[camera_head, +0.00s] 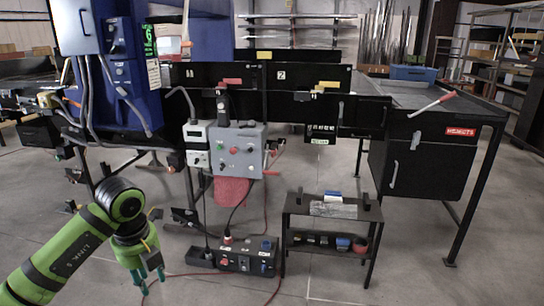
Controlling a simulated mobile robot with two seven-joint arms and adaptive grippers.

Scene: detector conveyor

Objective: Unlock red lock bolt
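I cannot tell for sure which part is the red lock bolt. A lever with a red grip (433,104) sticks up at a slant from the edge of the black table on the right. My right gripper is not in view.
A grey control box (238,134) with a red button hangs on the conveyor's front. A blue machine (118,75) stands at the left. A low black bench (330,212) and a black switch box (248,263) with cables stand on the floor. The floor at front right is clear.

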